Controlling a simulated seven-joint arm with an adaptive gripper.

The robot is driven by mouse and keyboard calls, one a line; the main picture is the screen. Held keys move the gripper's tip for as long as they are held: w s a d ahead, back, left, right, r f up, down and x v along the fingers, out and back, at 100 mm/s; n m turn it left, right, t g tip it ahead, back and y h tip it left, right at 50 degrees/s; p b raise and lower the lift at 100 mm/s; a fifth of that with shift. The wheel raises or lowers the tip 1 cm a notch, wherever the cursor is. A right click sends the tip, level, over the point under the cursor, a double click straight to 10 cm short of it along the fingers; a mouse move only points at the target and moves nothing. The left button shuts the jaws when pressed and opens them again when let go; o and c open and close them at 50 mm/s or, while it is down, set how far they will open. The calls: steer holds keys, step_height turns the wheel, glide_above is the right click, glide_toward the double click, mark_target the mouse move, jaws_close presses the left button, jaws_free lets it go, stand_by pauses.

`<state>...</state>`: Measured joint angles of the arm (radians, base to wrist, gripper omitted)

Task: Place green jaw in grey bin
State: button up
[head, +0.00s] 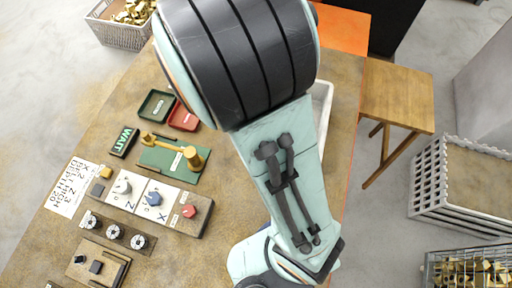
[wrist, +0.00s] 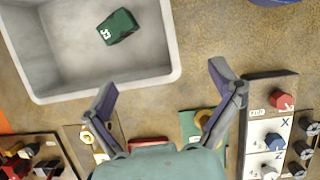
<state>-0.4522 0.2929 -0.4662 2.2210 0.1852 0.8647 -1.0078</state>
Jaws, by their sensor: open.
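The green jaw (wrist: 118,27) is a small dark green block with white marks on it. In the wrist view it lies inside the grey bin (wrist: 104,84), resting on the bin floor towards the upper middle, apart from the walls visible there. In the head view only the pale rim of the bin (head: 325,100) shows beside my arm, and the jaw is hidden. My gripper (wrist: 162,82) is open with nothing between its fingers. Its fingertips appear near the bin's lower right rim in the wrist view. The head view does not show the fingers.
A control panel (head: 163,198) with knobs stands on the table. Near it are a green plate (head: 168,163) with a brass part, a dark green tray (head: 157,105) and a red tray (head: 184,117). Bare tabletop (wrist: 222,38) shows right of the bin.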

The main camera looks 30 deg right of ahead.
steer(key=s+a+r+m+t+y, duration=0.1)
steer(key=s+a+r+m, duration=0.2)
steer(key=s, duration=0.3)
steer(key=s+a+r+m+t+y, duration=0.1)
steer(key=s+a+r+m+y, duration=0.1)
steer(key=s+r+m, duration=0.3)
steer(key=shift+s+a+r+m+y, duration=0.3)
steer(key=shift+s+a+r+m, duration=0.1)
steer(key=shift+s+a, duration=0.3)
